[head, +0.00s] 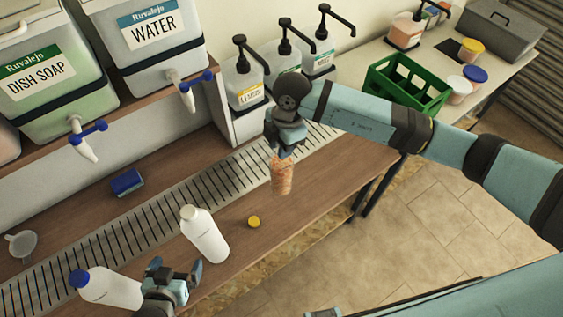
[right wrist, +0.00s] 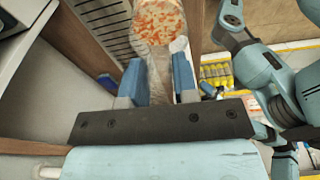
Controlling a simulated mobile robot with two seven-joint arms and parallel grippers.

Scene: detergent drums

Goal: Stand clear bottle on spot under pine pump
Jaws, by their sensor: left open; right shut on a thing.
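The clear bottle (head: 283,178), with orange flecks showing in it, hangs below my right gripper (head: 278,150) above the bench. In the right wrist view the clear bottle (right wrist: 160,70) sits between the blue fingers of the right gripper (right wrist: 168,82), which is shut on it. Three pump bottles stand on a shelf behind: one with a yellow lemon label (head: 247,95), a middle one (head: 285,62) with a green label, and a right one (head: 320,60). I cannot read which is pine. No marked spot is visible. My left gripper (head: 173,270) is open, low beside white bottles.
A yellow cap (head: 254,221), blue block (head: 127,182) and funnel (head: 21,244) lie on the bench. A slotted drain strip (head: 160,215) runs along it. A green crate (head: 405,88) stands right.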

